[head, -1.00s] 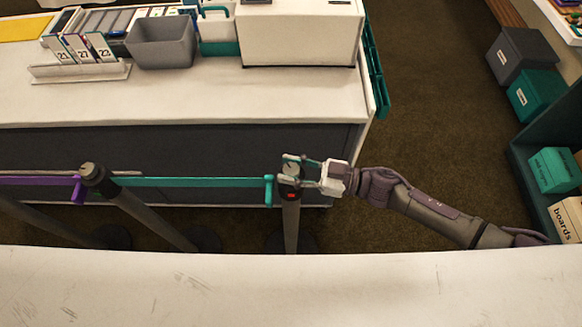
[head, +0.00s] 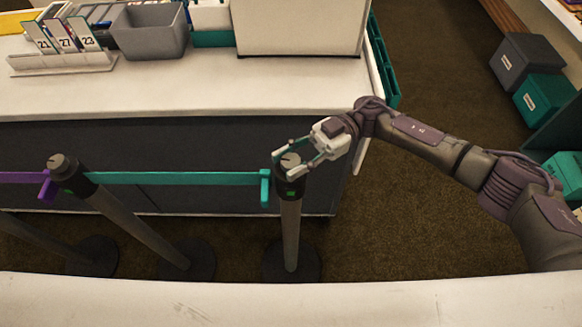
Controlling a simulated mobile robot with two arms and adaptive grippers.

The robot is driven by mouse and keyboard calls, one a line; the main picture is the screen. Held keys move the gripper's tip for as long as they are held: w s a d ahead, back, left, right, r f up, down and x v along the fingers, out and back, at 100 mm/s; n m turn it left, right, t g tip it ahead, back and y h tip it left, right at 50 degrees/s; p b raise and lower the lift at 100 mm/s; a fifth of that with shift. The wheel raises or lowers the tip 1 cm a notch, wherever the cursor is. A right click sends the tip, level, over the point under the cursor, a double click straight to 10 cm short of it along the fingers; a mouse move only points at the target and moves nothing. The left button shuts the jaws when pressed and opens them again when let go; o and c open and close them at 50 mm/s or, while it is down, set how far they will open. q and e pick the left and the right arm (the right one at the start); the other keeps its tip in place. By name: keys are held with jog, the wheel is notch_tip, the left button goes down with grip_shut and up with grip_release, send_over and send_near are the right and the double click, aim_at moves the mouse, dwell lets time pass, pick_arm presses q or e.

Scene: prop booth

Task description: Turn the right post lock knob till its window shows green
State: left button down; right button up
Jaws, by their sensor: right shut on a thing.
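The right post (head: 290,235) stands upright on a round dark base, with a dark head on top. Its lock knob (head: 290,160) is a grey cap on that head. My right gripper (head: 294,162) comes in from the right, its fingers shut on the knob from both sides. The small window (head: 291,195) on the front of the post head shows green. A teal belt (head: 180,178) ends in a clip (head: 265,188) at this post's left side. My left gripper is not in view.
Another post (head: 140,225), with a purple belt (head: 20,177) on its left, stands to the left. Behind is a white counter (head: 200,95) with a grey bin (head: 150,32) and number cards. A pale surface (head: 290,300) crosses the front. Open carpet lies at the right.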

aim_at(298, 157)
jog(key=shift+n+g+h+b, duration=0.4)
jog(key=shift+g+h+b, duration=0.1)
jog(key=shift+g, duration=0.2)
jog(key=o, duration=1.2)
jog(key=shift+c, duration=0.2)
jog(key=shift+w+d, duration=0.15)
jog(key=v, duration=0.7)
